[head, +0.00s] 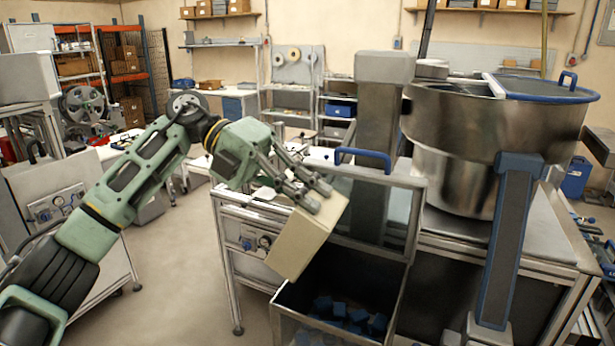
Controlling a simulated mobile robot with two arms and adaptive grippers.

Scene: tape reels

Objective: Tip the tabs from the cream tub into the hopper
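The cream tub (298,243) is held tilted over the hopper, its lower end above the hopper's open top. My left gripper (318,197) is shut on the tub's upper end. The hopper (388,290) is an open metal bin with its clear, blue-handled lid (365,158) raised behind it. Several blue tabs (345,312) lie in the bottom of the hopper. The inside of the tub faces away, so I cannot tell whether tabs are in it. My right gripper is not in view.
A grey column (380,120) rises behind the lid. A machine cabinet (62,210) stands at the left. The floor (185,265) between is clear.

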